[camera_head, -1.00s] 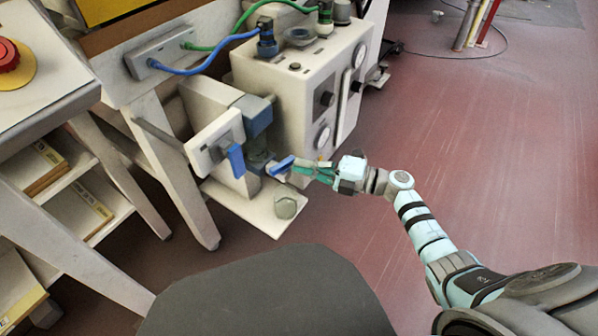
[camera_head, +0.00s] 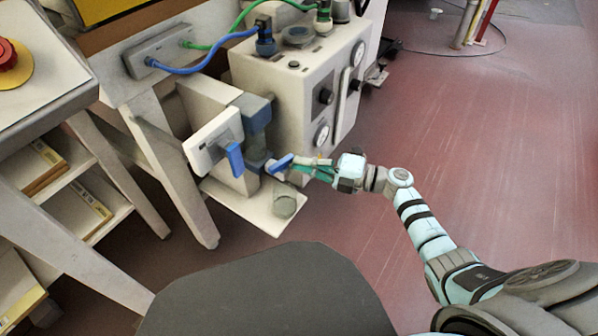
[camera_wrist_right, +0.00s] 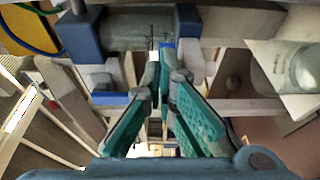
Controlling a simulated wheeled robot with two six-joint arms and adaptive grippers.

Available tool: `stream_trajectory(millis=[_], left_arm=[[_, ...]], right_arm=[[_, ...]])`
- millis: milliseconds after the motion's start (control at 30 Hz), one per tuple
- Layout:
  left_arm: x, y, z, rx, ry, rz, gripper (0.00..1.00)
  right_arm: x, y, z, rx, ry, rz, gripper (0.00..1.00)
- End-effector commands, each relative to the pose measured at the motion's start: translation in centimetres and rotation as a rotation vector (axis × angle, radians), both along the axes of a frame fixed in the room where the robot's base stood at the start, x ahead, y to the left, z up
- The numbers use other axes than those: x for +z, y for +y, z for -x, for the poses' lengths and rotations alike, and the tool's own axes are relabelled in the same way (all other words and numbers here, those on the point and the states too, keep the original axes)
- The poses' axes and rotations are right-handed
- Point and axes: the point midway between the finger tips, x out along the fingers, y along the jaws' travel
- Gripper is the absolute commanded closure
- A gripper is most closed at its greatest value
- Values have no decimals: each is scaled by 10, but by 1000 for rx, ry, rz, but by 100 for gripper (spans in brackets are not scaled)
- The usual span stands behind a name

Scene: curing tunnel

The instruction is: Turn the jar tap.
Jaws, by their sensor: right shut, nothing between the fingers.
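A blue tap lever (camera_head: 281,163) sticks out low on a grey-blue fitting (camera_head: 254,148) at the side of the white machine. A second blue lever (camera_head: 235,160) hangs on a white block to its left. A clear jar (camera_head: 284,204) stands below the first lever on a small white shelf; it also shows at the right of the right wrist view (camera_wrist_right: 303,70). My right gripper (camera_head: 293,166) is shut and empty, its tips at the first lever. Whether they touch it I cannot tell. In the right wrist view, a blue piece (camera_wrist_right: 166,44) shows just beyond the tips. My left gripper is out of view.
The white machine (camera_head: 285,80) with gauges and knobs stands behind the lever. Blue and green hoses (camera_head: 205,58) run above. A table with slanted legs (camera_head: 170,165) stands at left. Open red floor (camera_head: 500,150) lies to the right.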

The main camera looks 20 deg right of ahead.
Motion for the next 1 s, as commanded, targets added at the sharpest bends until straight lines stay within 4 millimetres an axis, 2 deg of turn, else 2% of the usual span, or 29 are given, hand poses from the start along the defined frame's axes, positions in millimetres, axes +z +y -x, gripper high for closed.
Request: stream_trajectory(millis=[233, 467, 633, 767, 800, 1000], left_arm=[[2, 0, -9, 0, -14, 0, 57], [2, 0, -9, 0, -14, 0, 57], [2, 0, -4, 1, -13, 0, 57], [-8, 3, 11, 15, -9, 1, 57], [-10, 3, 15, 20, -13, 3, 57], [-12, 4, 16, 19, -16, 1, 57]], right_arm=[[0, 0, 0, 0, 0, 0, 100], [0, 0, 0, 0, 0, 0, 100], [1, -1, 4, 2, 1, 1, 100], [1, -8, 20, 7, 4, 2, 100], [2, -11, 27, 10, 3, 2, 100], [-1, -68, 49, 11, 4, 3, 100]])
